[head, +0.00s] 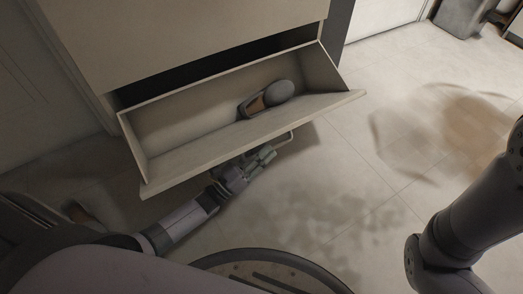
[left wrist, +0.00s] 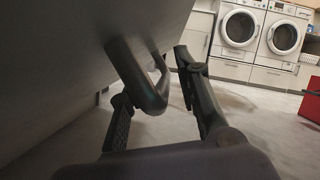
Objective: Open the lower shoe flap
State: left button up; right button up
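The lower shoe flap (head: 235,143) of the beige shoe cabinet (head: 190,35) is tilted outward in the head view, its compartment exposed. A grey and brown shoe (head: 268,97) lies inside. The flap's bar handle (head: 284,140) sticks out from its front. My left gripper (head: 265,156) is at this handle, below the flap's outer edge. In the left wrist view the dark handle (left wrist: 150,98) runs between the two fingers, which stand apart with a visible gap beside the right finger. My right gripper is out of view; only part of my right arm shows.
Tiled floor (head: 340,185) is clear to the right of the flap. A grey bin (head: 461,17) stands at the far right. The left wrist view shows two white washing machines (left wrist: 240,27) in the background and a red object (left wrist: 310,100) at the right edge.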

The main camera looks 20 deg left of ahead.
pick_arm(q)
jog(key=v, duration=1.2)
jog(key=shift+s+a, duration=0.1)
jog(key=shift+a, duration=0.05)
jog(key=b+v, duration=0.1)
jog(key=v, duration=0.4)
jog(key=shift+s+a+f, duration=0.15)
jog(key=shift+s+a, duration=0.05)
dwell(0.5)
jog(key=s+a, duration=0.4)
jog(key=s, duration=0.3)
jog(key=shift+a, duration=0.2)
dwell(0.3)
dwell(0.4)
